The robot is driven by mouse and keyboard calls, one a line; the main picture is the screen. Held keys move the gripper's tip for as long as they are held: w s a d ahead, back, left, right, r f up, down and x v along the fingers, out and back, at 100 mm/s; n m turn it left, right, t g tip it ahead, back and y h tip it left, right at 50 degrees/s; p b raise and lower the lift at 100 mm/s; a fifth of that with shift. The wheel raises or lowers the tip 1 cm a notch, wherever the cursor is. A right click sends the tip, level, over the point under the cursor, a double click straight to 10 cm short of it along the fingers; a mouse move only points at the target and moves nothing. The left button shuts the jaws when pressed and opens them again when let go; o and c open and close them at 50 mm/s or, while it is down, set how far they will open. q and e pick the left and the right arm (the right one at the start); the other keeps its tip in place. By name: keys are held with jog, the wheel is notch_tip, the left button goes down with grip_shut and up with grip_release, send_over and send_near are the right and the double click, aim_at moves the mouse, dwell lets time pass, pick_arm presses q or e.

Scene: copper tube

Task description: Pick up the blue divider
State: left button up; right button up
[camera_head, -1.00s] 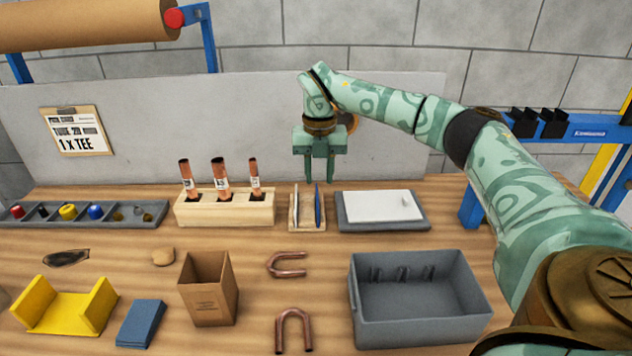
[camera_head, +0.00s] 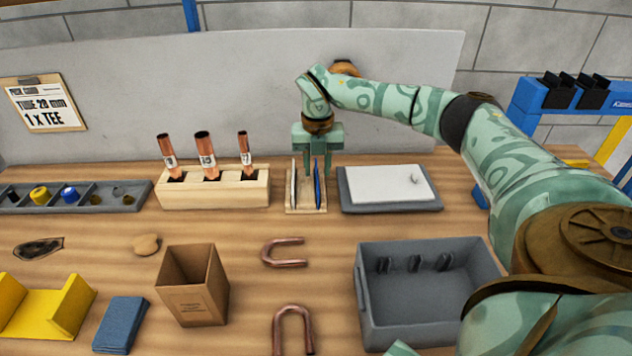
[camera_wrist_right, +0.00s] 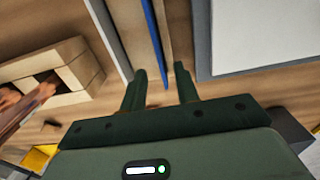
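The blue divider (camera_head: 317,186) stands upright in a small wooden stand (camera_head: 305,208), to the right of a white divider (camera_head: 294,186). My right gripper (camera_head: 317,174) points down just over the stand, its fingers apart and empty. In the head view one finger shows on each side of the blue divider's upper edge. In the right wrist view the blue divider (camera_wrist_right: 154,36) runs between the two open fingertips (camera_wrist_right: 160,70). I cannot tell whether a finger touches it. My left gripper is not in view.
A wooden block with copper tubes (camera_head: 228,190) stands close left of the stand. A grey tray with a white plate (camera_head: 345,205) lies close right. A grey bin (camera_head: 430,330), a cardboard box (camera_head: 190,300) and copper U-bends (camera_head: 284,263) are nearer. A board (camera_head: 230,90) stands behind.

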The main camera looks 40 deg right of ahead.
aim_at(317, 181)
notch_tip(317, 181, down, 5)
jog(key=shift+f+b, duration=0.2)
jog(key=shift+b, duration=0.7)
jog(key=shift+r, duration=0.1)
grip_shut()
